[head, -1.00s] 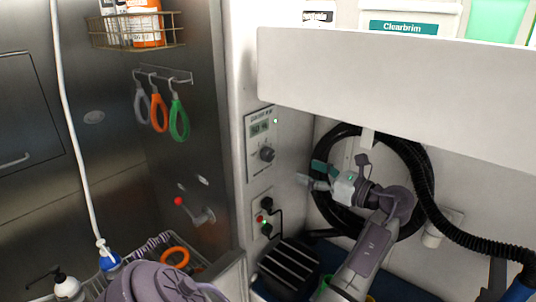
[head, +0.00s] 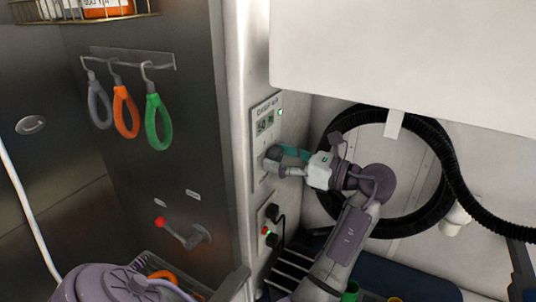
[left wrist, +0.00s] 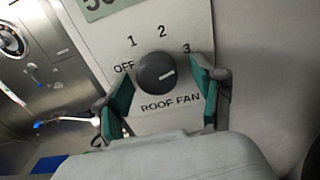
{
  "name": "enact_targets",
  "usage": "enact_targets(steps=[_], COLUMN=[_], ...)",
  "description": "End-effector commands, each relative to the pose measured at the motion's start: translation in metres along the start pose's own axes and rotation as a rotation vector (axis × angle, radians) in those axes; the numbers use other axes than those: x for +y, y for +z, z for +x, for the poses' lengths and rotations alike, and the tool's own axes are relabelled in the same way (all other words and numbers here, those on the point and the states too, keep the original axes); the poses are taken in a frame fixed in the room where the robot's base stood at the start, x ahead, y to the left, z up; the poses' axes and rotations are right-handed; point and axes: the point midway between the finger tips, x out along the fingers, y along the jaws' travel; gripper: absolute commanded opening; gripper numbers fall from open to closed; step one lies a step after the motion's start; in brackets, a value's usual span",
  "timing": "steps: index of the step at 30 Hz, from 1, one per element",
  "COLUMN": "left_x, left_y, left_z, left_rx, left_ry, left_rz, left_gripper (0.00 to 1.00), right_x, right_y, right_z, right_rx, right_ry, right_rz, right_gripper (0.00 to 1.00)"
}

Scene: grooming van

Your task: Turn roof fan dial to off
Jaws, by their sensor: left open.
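The roof fan dial (left wrist: 155,72) is a round dark knob on a pale panel, with OFF, 1, 2 and 3 printed around its top. Its light mark points right, toward the 3 side. In the head view the dial (head: 271,157) sits low on the control panel (head: 264,122). My left gripper (head: 286,162) is open, right in front of the dial. In the left wrist view the teal fingers of this gripper (left wrist: 161,95) stand on either side of the knob. I cannot tell whether they touch it. My right gripper is not in view.
Below the panel are a socket box (head: 267,228) with plugs and a red button. A black hose (head: 335,125) coils behind my arm. Colored loops (head: 157,122) hang from a rack at left, above a red-tipped lever (head: 180,232). A white cabinet (head: 400,60) overhangs at right.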

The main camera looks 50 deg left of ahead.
Motion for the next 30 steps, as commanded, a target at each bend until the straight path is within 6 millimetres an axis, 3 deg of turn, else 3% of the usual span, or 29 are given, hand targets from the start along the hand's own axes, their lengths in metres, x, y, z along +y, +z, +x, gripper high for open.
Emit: enact_targets(steps=[10,21,30], left_x=[0.001,0.0009,0.0008], left_y=[0.0002,0.0001,-0.0004], left_z=[-0.0015,-0.0011,-0.0011], left_rx=[0.0,0.0,0.0], left_ry=[0.0,0.0,0.0], left_rz=[0.0,0.0,-0.042], left_gripper=[0.68,0.08,0.08], right_x=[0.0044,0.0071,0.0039], right_y=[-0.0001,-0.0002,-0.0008], right_z=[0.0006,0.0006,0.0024], right_rx=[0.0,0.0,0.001], right_ry=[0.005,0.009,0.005], right_rz=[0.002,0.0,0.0], right_gripper=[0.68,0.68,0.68])
